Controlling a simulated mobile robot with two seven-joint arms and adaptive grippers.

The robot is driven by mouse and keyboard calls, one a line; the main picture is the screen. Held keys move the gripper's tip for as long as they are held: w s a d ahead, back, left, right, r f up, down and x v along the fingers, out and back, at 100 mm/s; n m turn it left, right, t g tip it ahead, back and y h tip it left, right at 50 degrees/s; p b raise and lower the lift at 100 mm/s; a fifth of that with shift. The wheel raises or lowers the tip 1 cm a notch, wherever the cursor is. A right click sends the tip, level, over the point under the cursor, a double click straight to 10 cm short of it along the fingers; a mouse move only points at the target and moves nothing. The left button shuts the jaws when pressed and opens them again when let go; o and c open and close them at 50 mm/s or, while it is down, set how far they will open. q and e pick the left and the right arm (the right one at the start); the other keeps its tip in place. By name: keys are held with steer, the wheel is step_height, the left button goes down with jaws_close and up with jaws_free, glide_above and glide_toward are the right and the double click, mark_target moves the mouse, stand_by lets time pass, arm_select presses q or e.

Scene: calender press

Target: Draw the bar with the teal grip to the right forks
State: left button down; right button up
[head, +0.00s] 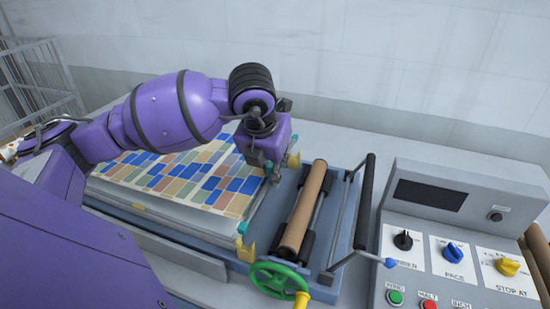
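A flat bed (160,217) carries a sheet (180,175) patterned with blue, tan, green and orange blocks. Small teal parts show at the sheet's right edge, one near the front (242,228) and one beside my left gripper. I cannot tell which is the bar's teal grip; most of the bar is hidden. Yellow forks stand right of the sheet, at the front (246,250) and the back (293,160). My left gripper (272,176) points down at the sheet's right edge, by the teal part. Its fingers are mostly hidden, so its grasp is unclear. My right gripper is out of view.
A brown roller (302,208) lies right of the forks, with a black-handled crank bar (365,200) beyond it. A green handwheel (279,280) is in front. A grey control panel (460,235) with knobs and buttons stands at the right. A wire rack (40,75) is at back left.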

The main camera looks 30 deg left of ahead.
arm_select(q)
step_height(320, 180, down, 3)
steer(key=shift+f+b, duration=0.1)
steer(key=shift+b, duration=0.45)
steer(key=shift+f+b, duration=0.4)
steer(key=shift+f, duration=0.55)
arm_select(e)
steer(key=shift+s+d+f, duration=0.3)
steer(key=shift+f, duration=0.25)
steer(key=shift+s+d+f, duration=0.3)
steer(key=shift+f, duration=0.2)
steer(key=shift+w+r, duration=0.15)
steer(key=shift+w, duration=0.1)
arm_select(q)
steer(key=shift+f, duration=0.3)
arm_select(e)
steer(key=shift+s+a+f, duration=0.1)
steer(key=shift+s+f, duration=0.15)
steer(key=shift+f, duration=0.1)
arm_select(q)
steer(key=shift+f+b, duration=0.25)
steer(key=shift+b, duration=0.1)
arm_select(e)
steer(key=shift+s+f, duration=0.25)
arm_select(q)
steer(key=c, duration=1.6)
jaws_free()
steer(key=shift+r, duration=0.1)
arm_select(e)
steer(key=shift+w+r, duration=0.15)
